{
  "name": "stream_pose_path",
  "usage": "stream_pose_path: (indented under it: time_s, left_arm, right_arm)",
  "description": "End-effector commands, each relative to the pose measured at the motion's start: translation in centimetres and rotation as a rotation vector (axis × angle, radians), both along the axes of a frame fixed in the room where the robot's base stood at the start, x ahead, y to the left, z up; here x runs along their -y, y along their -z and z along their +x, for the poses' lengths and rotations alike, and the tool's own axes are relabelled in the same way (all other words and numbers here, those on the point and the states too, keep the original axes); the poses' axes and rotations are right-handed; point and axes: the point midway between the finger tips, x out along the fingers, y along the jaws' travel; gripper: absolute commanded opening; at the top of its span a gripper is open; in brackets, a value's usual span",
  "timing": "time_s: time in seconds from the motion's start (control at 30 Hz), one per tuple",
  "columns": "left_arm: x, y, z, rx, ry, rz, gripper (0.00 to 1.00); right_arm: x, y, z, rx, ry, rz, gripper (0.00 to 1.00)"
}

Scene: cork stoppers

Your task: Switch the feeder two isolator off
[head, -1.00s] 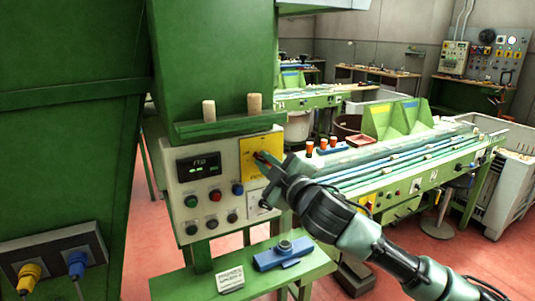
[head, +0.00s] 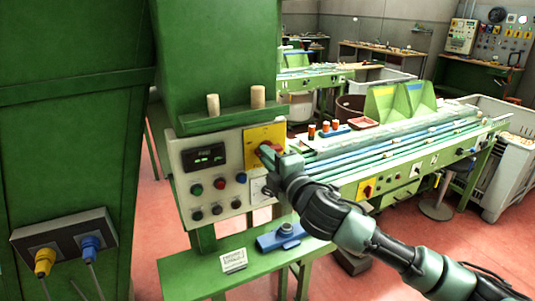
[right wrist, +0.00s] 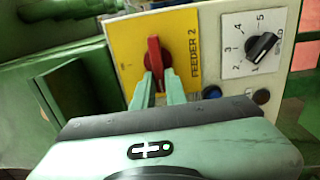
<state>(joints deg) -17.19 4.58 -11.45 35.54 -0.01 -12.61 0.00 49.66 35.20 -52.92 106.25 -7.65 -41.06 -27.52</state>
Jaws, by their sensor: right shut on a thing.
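The feeder two isolator is a red rotary handle (right wrist: 153,57) on a yellow plate (right wrist: 124,40) marked FEEDER 2. In the right wrist view the handle lies roughly parallel to the line of lettering. In the head view the plate (head: 251,136) is at the upper right of the grey control panel (head: 182,160), and the handle is mostly hidden by my gripper. My right gripper (right wrist: 155,80) is shut on the handle, one finger on each side; it also shows in the head view (head: 270,153). My left gripper is not in view.
A black dial (right wrist: 262,46) on a white plate is beside the yellow plate. Coloured push buttons (head: 219,184) are on the panel's lower left. Two corks (head: 258,97) stand on the ledge above. A blue device (head: 282,237) and a small card (head: 233,260) are on the green shelf below.

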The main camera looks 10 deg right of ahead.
Motion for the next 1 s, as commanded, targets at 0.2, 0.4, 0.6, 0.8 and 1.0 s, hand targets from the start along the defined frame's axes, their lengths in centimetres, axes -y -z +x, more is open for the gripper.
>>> stream_pose_path:
  time_s: [0.2,0.4,0.6,0.8,1.0]
  left_arm:
    - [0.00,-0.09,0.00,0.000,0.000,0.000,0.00]
    - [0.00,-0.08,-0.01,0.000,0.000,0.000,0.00]
    - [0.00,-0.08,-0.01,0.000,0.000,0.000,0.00]
    - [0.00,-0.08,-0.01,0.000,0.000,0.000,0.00]
    - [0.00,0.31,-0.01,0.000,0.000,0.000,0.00]
  right_arm:
    - [-0.03,0.23,-0.02,0.002,-0.001,-0.016,0.00]
    - [-0.02,0.25,-0.02,0.001,-0.001,-0.017,0.00]
    - [-0.02,0.23,-0.02,0.002,0.000,-0.016,0.35]
    - [0.00,0.12,-0.01,0.003,0.000,-0.015,0.35]
    - [0.30,0.22,-0.72,0.005,0.001,-0.014,0.35]
